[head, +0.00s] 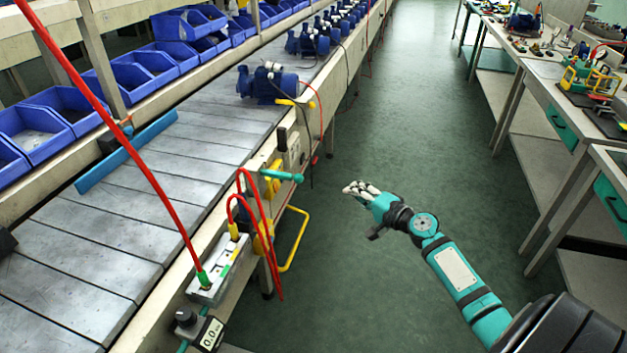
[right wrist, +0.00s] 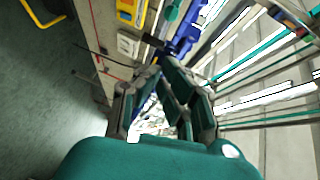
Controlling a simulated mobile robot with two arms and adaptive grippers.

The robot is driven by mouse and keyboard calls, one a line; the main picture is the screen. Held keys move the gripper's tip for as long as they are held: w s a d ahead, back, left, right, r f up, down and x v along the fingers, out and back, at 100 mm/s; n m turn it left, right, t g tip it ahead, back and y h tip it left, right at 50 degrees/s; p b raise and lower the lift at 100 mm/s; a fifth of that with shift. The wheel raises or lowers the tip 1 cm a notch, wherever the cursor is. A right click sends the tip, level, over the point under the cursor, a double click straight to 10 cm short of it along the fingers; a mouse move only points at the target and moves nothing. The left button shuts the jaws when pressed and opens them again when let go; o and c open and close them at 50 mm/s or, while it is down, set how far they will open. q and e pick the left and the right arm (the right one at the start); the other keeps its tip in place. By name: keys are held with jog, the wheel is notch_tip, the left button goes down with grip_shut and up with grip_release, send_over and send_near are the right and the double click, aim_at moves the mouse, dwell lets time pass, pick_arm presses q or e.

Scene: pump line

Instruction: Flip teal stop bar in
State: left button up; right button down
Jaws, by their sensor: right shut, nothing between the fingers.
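A short teal bar (head: 281,175) sticks out from the conveyor's side toward the aisle, beside a yellow part. A longer blue-teal bar (head: 127,152) lies slantwise across the belt's far side, at a dark block. I cannot tell for certain which one is the stop bar. My right gripper (head: 358,188) is shut and empty over the aisle, to the right of the short bar and apart from it. In the right wrist view the closed fingers (right wrist: 160,78) point toward the conveyor's side, and a teal end (right wrist: 173,10) shows at the top. My left gripper is out of view.
Blue pumps (head: 268,85) stand on the conveyor (head: 190,143). Red hoses (head: 108,128) hang over a white control box (head: 219,270). A yellow loop handle (head: 297,240) juts into the aisle. Blue bins (head: 45,138) line the left; workbenches (head: 545,92) stand right. The aisle floor is clear.

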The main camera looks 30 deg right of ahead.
aim_at(286, 176)
jog(key=w+a+f, duration=0.2)
jog(key=w+a, duration=0.2)
jog(key=w, duration=0.8)
jog(key=shift+w+f+p, duration=0.15)
jog(key=shift+w+p, duration=0.05)
jog(key=shift+p, duration=0.15)
jog(key=shift+a, duration=0.1)
jog(key=w+a+b, duration=0.1)
jog(key=w+a, duration=0.1)
jog(key=w+a+b, duration=0.1)
jog(key=w+a, duration=0.1)
jog(key=w, duration=0.1)
jog(key=w+a+b, duration=0.1)
jog(key=w+a, duration=0.1)
jog(key=w, duration=0.1)
jog(key=shift+a+f+b, duration=0.1)
jog(key=shift+a+b, duration=0.3)
